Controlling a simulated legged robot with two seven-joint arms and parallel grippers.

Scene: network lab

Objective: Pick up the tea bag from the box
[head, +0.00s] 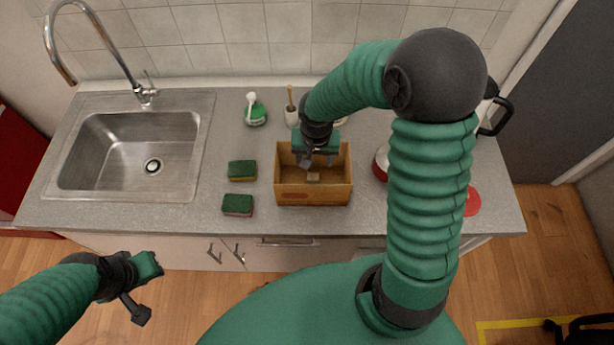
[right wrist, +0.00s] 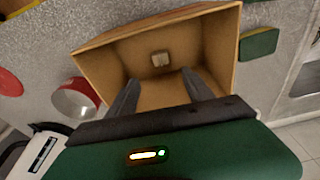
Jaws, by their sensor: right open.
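An open wooden box (head: 313,197) stands on the grey counter, and it also shows in the right wrist view (right wrist: 216,52). A small beige tea bag (head: 313,177) lies inside on the box floor. In the right wrist view the tea bag (right wrist: 160,59) is ahead of and between my fingertips, apart from them. My right gripper (head: 318,160) is over the box, open and empty; its two fingers (right wrist: 161,82) point into the box. My left gripper (head: 137,309) hangs in front of the counter at lower left, far from the box; its jaw opening is unclear.
Two green and yellow sponges (head: 241,171) (head: 237,205) lie left of the box. A sink (head: 140,150) is further left. A green bottle (head: 255,110) and a brush in a holder (head: 291,108) stand behind. A red and white cup (right wrist: 75,99) is beside the box.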

